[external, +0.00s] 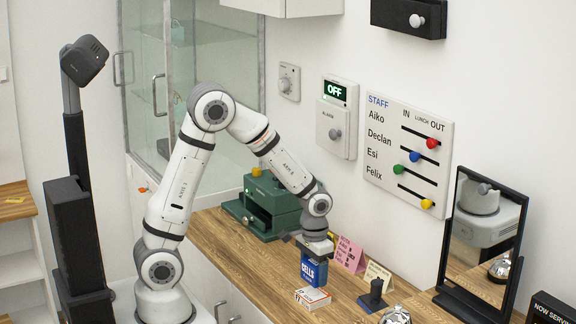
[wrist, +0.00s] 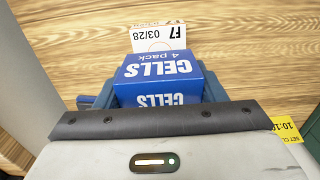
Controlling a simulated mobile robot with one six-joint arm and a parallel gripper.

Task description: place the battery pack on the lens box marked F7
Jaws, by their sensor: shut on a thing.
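The battery pack (external: 314,271) is a blue box lettered CELLS. My gripper (external: 317,250) points down over the counter and is shut on it. In the wrist view the pack (wrist: 160,72) sits between the jaws, with "4 pack" readable. The lens box (external: 313,298) is a small white and orange box lying on the counter, just in front of the pack. In the wrist view its label (wrist: 158,38) reads F7 and 03/28, upside down, just beyond the pack. The pack hides part of the lens box there. I cannot tell whether the two touch.
A dark blue stand (external: 373,295) is right of the lens box. Pink (external: 349,255) and cream (external: 378,275) cards stand behind. A bell (external: 396,315) and a black-framed mirror (external: 483,240) are farther right. A green cabinet (external: 270,207) stands left. Bare counter (external: 262,262) lies left of the pack.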

